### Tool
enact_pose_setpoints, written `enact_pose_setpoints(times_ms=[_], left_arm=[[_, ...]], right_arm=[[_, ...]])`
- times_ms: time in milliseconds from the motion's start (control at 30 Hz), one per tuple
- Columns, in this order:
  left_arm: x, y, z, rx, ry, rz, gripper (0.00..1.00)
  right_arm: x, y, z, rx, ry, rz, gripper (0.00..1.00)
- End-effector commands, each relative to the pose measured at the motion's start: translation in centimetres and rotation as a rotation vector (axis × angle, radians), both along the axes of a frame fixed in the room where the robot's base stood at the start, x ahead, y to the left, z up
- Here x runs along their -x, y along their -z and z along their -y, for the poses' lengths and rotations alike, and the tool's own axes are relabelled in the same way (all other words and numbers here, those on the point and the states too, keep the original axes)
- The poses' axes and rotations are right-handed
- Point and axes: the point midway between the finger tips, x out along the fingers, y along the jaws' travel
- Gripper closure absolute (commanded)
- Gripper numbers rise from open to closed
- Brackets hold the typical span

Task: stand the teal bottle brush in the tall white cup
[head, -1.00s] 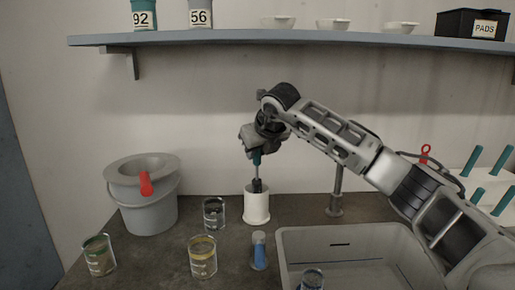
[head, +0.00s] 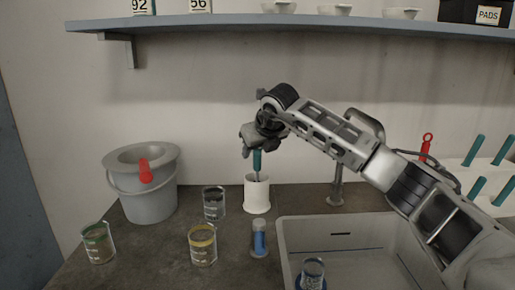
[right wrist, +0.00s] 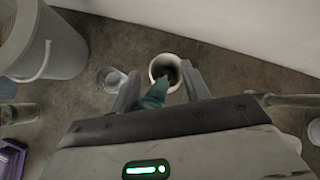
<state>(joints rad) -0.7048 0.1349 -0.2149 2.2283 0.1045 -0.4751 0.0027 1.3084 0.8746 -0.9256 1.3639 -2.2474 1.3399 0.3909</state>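The tall white cup (head: 257,196) stands upright on the bench, and its round mouth (right wrist: 165,70) shows in the right wrist view. The teal bottle brush (head: 257,161) stands in it, with its stem going down through the mouth. Its bristles are hidden inside the cup. My right gripper (head: 256,146) is just above the cup, around the upper part of the brush. In the right wrist view its fingers are apart, with the teal handle (right wrist: 154,95) between them, nearer the left finger, and a gap at the right. My left gripper is not in view.
Glass beakers (head: 213,204) (head: 202,245) and a blue-filled vial (head: 259,240) stand close to the cup. A grey bucket (head: 148,190) is at the left. A grey tub (head: 350,235) is at the front right. Teal-handled things (head: 474,150) stand in a white rack at the right.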

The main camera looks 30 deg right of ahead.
Motion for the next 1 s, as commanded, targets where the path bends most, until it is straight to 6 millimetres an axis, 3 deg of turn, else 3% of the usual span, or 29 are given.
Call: enact_pose_setpoints(times_ms=[267, 433, 1000], left_arm=[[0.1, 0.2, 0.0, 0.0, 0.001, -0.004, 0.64], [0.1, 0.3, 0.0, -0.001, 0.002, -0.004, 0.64], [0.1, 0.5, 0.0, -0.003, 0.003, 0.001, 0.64]], right_arm=[[0.0, -0.1, 0.0, 0.0, 0.0, 0.0, 0.53], [0.9, -1.2, -0.2, 0.0, -0.002, 0.004, 0.53], [9.1, -10.4, -2.1, 0.0, -0.002, 0.004, 0.53]])
